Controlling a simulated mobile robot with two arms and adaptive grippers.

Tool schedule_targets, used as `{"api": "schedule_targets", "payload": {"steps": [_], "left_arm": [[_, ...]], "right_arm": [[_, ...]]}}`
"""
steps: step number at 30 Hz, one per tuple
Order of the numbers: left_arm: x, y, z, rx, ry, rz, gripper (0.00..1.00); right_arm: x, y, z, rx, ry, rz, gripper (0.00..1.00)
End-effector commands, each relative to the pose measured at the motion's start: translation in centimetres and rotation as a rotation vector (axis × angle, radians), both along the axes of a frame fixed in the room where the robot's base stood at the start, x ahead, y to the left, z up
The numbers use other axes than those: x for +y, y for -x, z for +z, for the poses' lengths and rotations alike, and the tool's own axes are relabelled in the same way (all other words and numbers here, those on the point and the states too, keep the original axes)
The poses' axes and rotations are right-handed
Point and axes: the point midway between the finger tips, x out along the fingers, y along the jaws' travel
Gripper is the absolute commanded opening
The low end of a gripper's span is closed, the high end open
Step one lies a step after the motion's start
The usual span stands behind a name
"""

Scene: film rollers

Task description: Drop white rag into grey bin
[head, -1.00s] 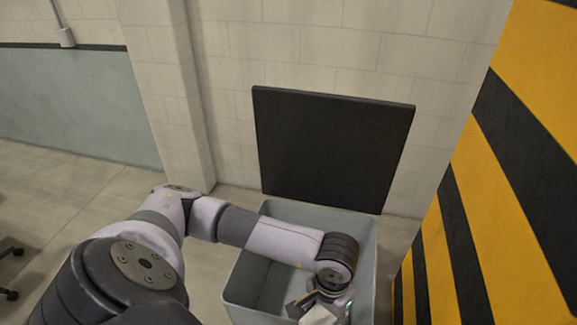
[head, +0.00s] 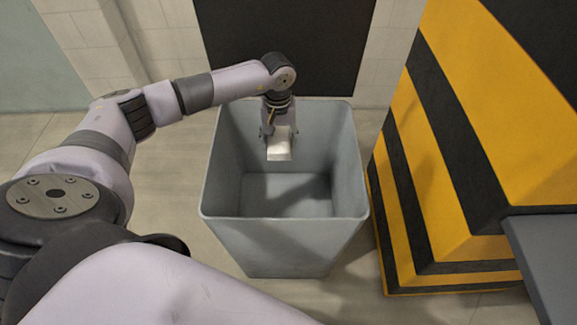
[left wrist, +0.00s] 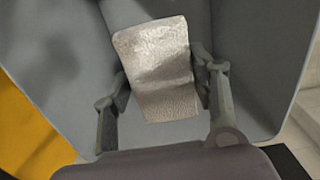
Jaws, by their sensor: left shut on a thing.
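The grey bin (head: 283,245) stands on the floor in the middle of the head view, open at the top and empty on the floor that shows. My left gripper (head: 278,135) points down inside the bin's opening, near its back wall. It is shut on the white rag (head: 279,151), which hangs below the fingers, above the bin's bottom. In the left wrist view the rag (left wrist: 158,70) is a pale, textured piece between the two fingers (left wrist: 162,95), with grey bin walls (left wrist: 262,60) around it. My right gripper is not in view.
A yellow and black striped block (head: 440,190) stands close to the right of the bin. A black panel (head: 290,45) is on or against the wall behind it. A grey flat surface (head: 548,262) juts in at the right edge. The floor left of the bin is clear.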

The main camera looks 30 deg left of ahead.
Motion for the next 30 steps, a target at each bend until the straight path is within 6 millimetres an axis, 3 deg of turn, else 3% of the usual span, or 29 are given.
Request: {"api": "schedule_targets", "payload": {"steps": [7,17,18,30], "left_arm": [[-0.1,0.0,-3.2,0.000,0.000,-0.001,0.27],[-0.1,0.0,-3.6,0.000,0.000,-0.001,0.27],[0.0,0.0,-3.6,0.000,0.000,-0.001,0.54],[0.0,0.0,-3.6,0.001,-0.001,-0.001,0.77]], "right_arm": [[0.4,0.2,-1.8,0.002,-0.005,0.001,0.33],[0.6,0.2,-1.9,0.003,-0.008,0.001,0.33],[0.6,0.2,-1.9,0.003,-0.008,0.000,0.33],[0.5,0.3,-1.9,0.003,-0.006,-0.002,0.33]]}}
